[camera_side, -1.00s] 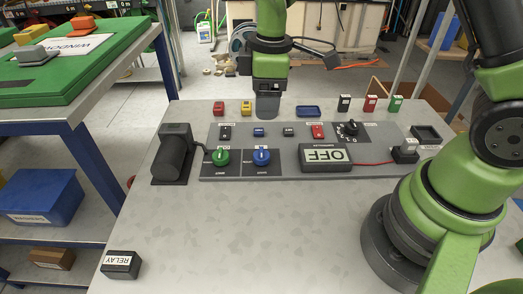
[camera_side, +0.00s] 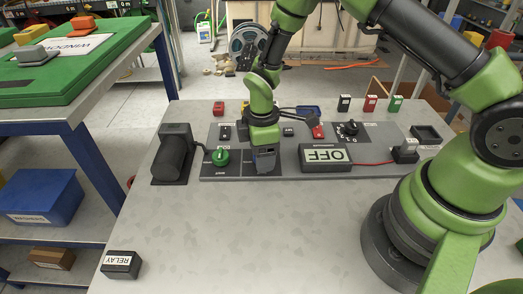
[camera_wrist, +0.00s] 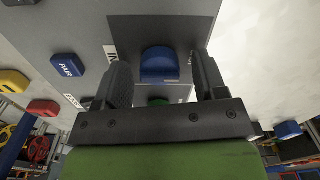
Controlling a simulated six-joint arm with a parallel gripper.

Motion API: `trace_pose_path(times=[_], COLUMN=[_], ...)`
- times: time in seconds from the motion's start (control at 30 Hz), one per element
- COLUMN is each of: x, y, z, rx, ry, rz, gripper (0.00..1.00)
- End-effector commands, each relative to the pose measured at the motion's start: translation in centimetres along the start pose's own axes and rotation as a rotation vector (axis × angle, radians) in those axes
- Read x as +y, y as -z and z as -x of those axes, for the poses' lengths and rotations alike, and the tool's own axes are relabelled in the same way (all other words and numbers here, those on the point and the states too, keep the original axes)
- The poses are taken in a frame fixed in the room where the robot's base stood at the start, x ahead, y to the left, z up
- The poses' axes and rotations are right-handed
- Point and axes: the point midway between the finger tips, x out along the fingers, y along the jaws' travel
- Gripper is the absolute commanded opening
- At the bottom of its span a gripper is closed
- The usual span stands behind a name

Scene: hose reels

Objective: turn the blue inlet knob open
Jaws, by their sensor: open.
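The blue inlet knob (camera_wrist: 160,65) shows in the wrist view on a dark panel patch, between my two fingers and toward their tips. My gripper (camera_wrist: 162,80) is open, with one finger on each side of the knob and a visible gap to it. In the side view my gripper (camera_side: 264,160) points down over the knob's place on the panel and hides the knob there. I cannot tell how far down the fingers reach beside the knob.
A green knob (camera_side: 220,157) sits just left of my gripper, with a black motor-like unit (camera_side: 173,153) farther left. A RELAY box (camera_side: 121,264) lies front left; the front table is clear.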

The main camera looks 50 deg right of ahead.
Motion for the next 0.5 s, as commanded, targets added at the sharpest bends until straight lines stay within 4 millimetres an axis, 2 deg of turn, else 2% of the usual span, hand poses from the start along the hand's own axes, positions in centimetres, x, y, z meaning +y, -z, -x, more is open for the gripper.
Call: trace_pose_path(times=[0.23,0.43,0.5], x=[0.01,0.01,0.01], y=[0.00,0.00,0.00], z=[-0.07,-0.05,-0.05], rx=[0.000,0.000,0.000], ry=[0.000,0.000,0.000], rz=[0.000,0.000,0.000], gripper=[0.65,0.19,0.16])
